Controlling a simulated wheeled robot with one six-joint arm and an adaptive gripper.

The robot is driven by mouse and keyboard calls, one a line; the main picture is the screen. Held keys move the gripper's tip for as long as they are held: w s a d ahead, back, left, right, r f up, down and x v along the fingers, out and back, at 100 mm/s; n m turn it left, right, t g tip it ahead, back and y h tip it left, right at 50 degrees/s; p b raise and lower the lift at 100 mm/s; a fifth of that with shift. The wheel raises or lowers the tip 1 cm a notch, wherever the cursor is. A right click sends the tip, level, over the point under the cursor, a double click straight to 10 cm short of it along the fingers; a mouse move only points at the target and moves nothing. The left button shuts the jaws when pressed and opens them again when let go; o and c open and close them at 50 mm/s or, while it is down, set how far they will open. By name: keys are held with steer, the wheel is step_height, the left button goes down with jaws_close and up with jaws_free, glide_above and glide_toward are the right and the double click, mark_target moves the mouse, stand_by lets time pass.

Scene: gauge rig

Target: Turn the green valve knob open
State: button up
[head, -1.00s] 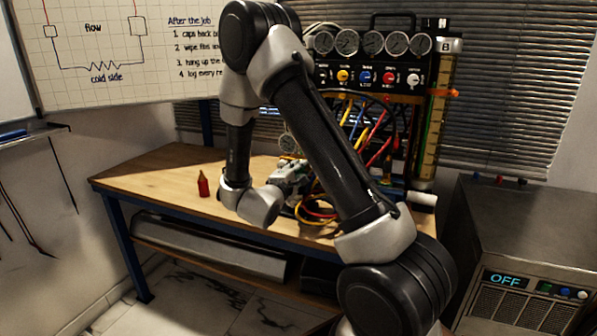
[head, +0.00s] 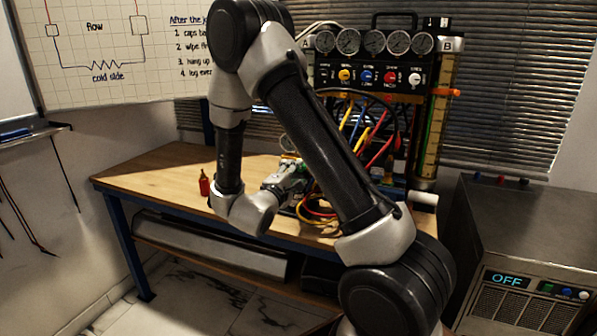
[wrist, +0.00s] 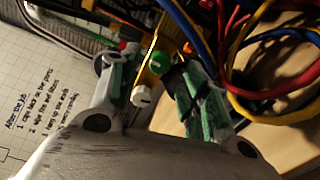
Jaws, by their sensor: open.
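The green valve knob (wrist: 161,60) shows in the wrist view as a small round green cap beside a yellow bar. My gripper (wrist: 157,66) has its two green-padded fingers apart, one on each side of the knob. I cannot tell whether either finger touches it. A white knob (wrist: 142,96) sits closer to my palm, also between the fingers. In the head view my gripper (head: 302,176) is at the lower front of the gauge rig (head: 368,75), partly behind my arm. The green knob cannot be made out there.
Red, blue and yellow hoses (wrist: 262,70) loop close to my right finger in the wrist view. A red bottle (head: 204,184) stands on the wooden bench (head: 150,172), whose left part is mostly clear. A grey unit reading OFF (head: 505,281) stands at the right.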

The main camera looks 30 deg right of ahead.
steer(key=v, duration=0.8)
steer(key=shift+s, duration=0.15)
steer(key=shift+a, duration=0.15)
